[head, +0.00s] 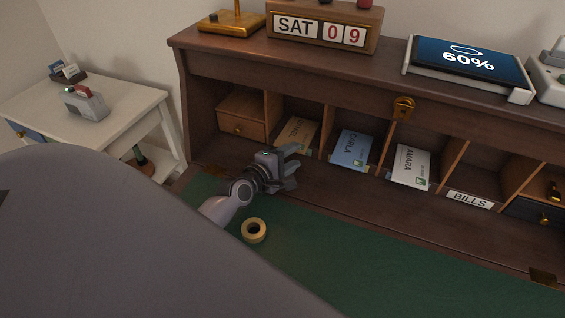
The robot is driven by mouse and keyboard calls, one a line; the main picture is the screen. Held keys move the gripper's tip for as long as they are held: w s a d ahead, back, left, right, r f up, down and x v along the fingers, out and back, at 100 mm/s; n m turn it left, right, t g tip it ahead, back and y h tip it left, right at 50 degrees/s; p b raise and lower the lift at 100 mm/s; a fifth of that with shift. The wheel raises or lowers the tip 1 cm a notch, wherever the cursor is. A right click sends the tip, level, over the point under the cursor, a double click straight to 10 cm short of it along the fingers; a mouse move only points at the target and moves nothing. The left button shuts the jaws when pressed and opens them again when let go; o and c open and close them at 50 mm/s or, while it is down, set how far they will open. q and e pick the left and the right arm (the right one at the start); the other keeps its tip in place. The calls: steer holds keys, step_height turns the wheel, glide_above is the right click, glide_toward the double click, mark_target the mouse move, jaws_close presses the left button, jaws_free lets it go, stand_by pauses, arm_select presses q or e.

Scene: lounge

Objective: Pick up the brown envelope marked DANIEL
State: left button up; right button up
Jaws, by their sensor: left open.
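The brown envelope (296,134) lies tilted in an open compartment of the wooden desk, right of a small drawer. Its printed name is too small and angled to read surely. My left gripper (290,162) is open and empty, just in front of and below that compartment, over the desk's wooden floor. It appears apart from the envelope, whose lower end is close behind the fingers. My right gripper is not in view.
A blue envelope marked CARLA (352,149) and a white one marked AMARA (410,166) fill neighbouring compartments, split by thin dividers. A BILLS label (470,200) is further right. A tape roll (254,231) lies on the green desk mat (350,262), which is otherwise clear.

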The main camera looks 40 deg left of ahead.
arm_select(q)
steer(key=shift+x, duration=1.2)
jaws_close()
